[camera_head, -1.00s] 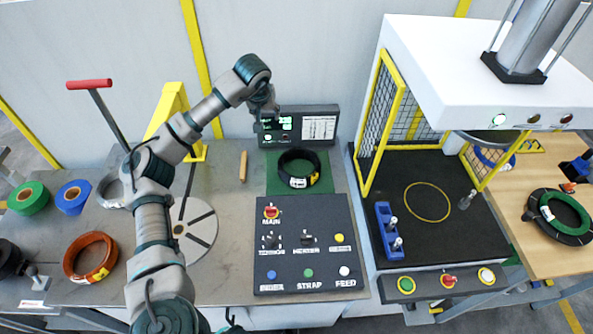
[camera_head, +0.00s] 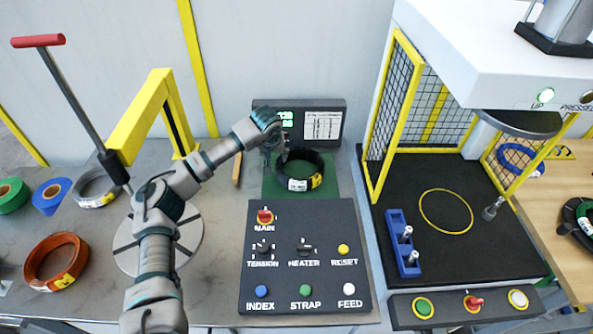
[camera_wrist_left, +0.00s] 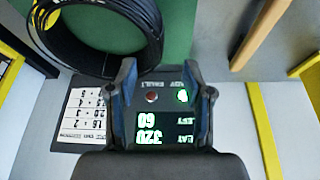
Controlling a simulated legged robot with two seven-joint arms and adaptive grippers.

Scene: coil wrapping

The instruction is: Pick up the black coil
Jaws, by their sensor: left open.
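The black coil (camera_head: 318,161) lies flat on a green mat (camera_head: 326,191), with a white and a yellow label on its front side. My left gripper (camera_head: 279,157) is at the coil's left rear edge, open. In the left wrist view the coil (camera_wrist_left: 72,52) shows at the upper left, and the two fingers of the gripper (camera_wrist_left: 158,75) are apart with nothing held between them. The left fingertip is close to the coil's edge; whether it touches cannot be told. My right gripper is not in view.
A display box (camera_head: 322,122) stands right behind the mat. A button panel (camera_head: 304,278) lies in front. A yellow post frame (camera_head: 158,115) and an orange coil (camera_head: 57,262) are left. A caged press (camera_head: 440,200) stands right.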

